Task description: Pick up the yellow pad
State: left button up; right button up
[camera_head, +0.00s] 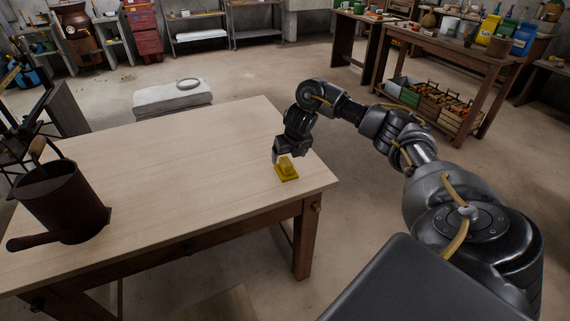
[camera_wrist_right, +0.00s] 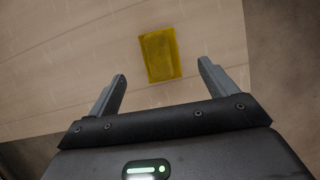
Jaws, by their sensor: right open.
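The yellow pad (camera_head: 286,175) lies flat on the wooden table near its right edge. In the right wrist view the pad (camera_wrist_right: 160,54) is a yellow rectangle a little beyond the fingertips and roughly centred between them. My right gripper (camera_head: 281,156) hangs just above the pad in the head view, close to it. In the right wrist view the gripper (camera_wrist_right: 162,68) has its two fingers spread wide with nothing between them. Whether the fingertips touch the table cannot be told. My left gripper is not in view.
The pale wooden table (camera_head: 180,165) is mostly bare. A dark brown metal can (camera_head: 62,203) stands at its left end. A grey block (camera_head: 172,96) is behind the table. A workbench (camera_head: 440,45) with containers and crates stands at the back right.

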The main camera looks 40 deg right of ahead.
aim_at(287, 163)
jog(key=x, duration=0.3)
jog(key=shift+r+b, duration=0.1)
jog(key=shift+b, duration=0.3)
jog(key=b+x, duration=0.1)
jog(key=x, duration=0.2)
jog(key=shift+s+a+b, duration=0.2)
jog(key=shift+b, duration=0.2)
jog(key=shift+x, duration=1.05)
jog(key=shift+w+d, duration=0.1)
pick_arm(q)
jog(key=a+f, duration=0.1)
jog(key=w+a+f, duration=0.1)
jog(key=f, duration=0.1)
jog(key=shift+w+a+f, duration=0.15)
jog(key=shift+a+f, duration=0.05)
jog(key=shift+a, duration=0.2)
pick_arm(e)
jog(key=shift+c, duration=0.5)
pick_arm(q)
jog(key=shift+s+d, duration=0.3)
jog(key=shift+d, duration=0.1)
pick_arm(e)
jog(key=c, duration=1)
